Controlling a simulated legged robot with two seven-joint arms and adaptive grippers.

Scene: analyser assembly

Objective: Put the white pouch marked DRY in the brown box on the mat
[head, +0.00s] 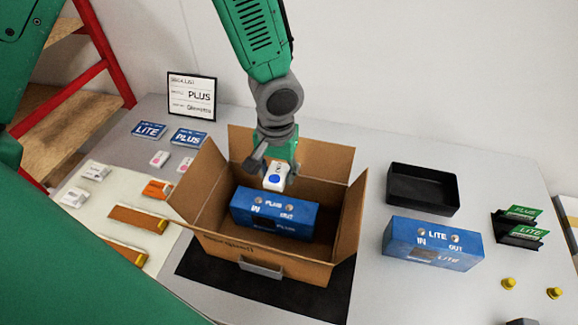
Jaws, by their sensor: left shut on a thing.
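The open brown box (213,236) stands on the dark mat (208,279), flaps spread. A blue PLUS unit (274,213) lies inside it, towards the front. My left gripper (275,166) is above the back part of the box, shut on a small white piece with a blue dot (277,177). I cannot read a DRY mark on this piece, so I cannot tell whether it is the pouch. Two small white packets (97,172) lie at the left of the table, their print too small to read. My right gripper is not in view.
A blue LITE unit (432,245) and an empty black tray (390,190) stand right of the box. Green PLUS and LITE boards (520,228) and yellow caps (508,284) are farther right.

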